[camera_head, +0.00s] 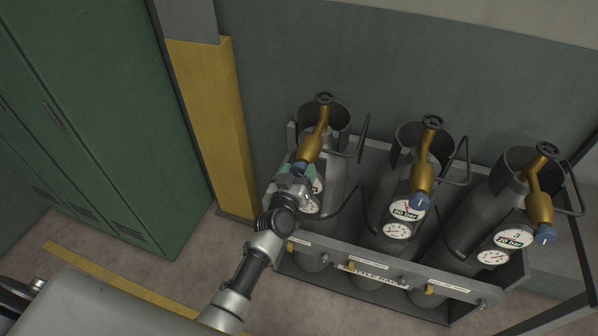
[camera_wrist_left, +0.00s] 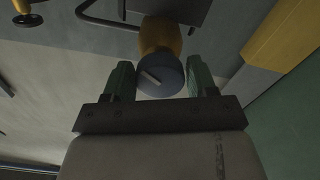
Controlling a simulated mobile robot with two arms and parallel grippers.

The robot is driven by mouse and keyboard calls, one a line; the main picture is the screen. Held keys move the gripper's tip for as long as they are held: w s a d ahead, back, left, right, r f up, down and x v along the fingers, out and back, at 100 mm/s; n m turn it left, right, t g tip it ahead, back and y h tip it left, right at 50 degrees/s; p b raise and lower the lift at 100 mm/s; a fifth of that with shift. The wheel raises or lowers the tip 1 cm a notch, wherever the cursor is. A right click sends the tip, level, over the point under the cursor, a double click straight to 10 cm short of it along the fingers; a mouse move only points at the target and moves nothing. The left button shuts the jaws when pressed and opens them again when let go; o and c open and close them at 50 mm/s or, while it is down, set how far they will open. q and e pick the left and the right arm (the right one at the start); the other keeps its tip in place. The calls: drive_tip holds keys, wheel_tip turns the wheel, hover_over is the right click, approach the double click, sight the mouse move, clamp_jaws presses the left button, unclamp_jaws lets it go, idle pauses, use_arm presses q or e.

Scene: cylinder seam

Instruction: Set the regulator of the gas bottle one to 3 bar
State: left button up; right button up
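Three grey gas bottles stand in a rack; I take the leftmost (camera_head: 336,182) as bottle one. It has a brass regulator (camera_head: 312,148) and gauges (camera_head: 310,205), partly hidden by my left gripper. My left gripper (camera_head: 297,172) is at the lower end of this regulator. In the left wrist view, its two green fingers (camera_wrist_left: 161,80) stand on either side of the blue knob (camera_wrist_left: 165,78), which fills the gap between them. The knob carries a pale slanted mark. The gauge reading is too small to tell. My right gripper is not in view.
The middle bottle's blue knob (camera_head: 419,202) and the right bottle's blue knob (camera_head: 545,235) are clear. Black hoses and bent handles stick out beside the bottles. A yellow post (camera_head: 212,120) and green lockers (camera_head: 85,120) stand left. A rack front rail (camera_head: 400,265) crosses below.

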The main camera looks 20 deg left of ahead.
use_arm(q)
drive_tip(key=shift+o, duration=1.4)
drive_tip(key=shift+s, duration=0.15)
drive_tip(key=s+b, duration=0.1)
drive_tip(key=s, duration=0.9)
drive_tip(key=shift+s+a, duration=0.2)
drive_tip(key=shift+s, duration=0.1)
drive_tip(key=s+d+f+m+g+h, duration=0.15)
drive_tip(key=s+f+g, duration=0.35)
drive_tip(key=f, duration=0.9)
drive_tip(key=s+f+m+g, duration=0.25)
drive_tip(key=s+f, duration=0.45)
drive_tip(key=f, duration=0.7)
drive_tip(key=s+a+f+g, duration=0.2)
drive_tip(key=s+f, duration=0.3)
drive_tip(key=s, duration=0.4)
drive_tip(key=s+a+f+m+g+y+b, duration=0.1)
drive_tip(key=s+a+f+g, duration=0.2)
drive_tip(key=s+f, duration=0.3)
drive_tip(key=s+a+f+g+y, duration=0.1)
drive_tip(key=s+f+g, duration=0.3)
drive_tip(key=s, duration=0.9)
drive_tip(key=shift+s+a+f+m, duration=0.15)
drive_tip(key=shift+a+f+m, duration=0.25)
drive_tip(key=shift+a+f, duration=0.45)
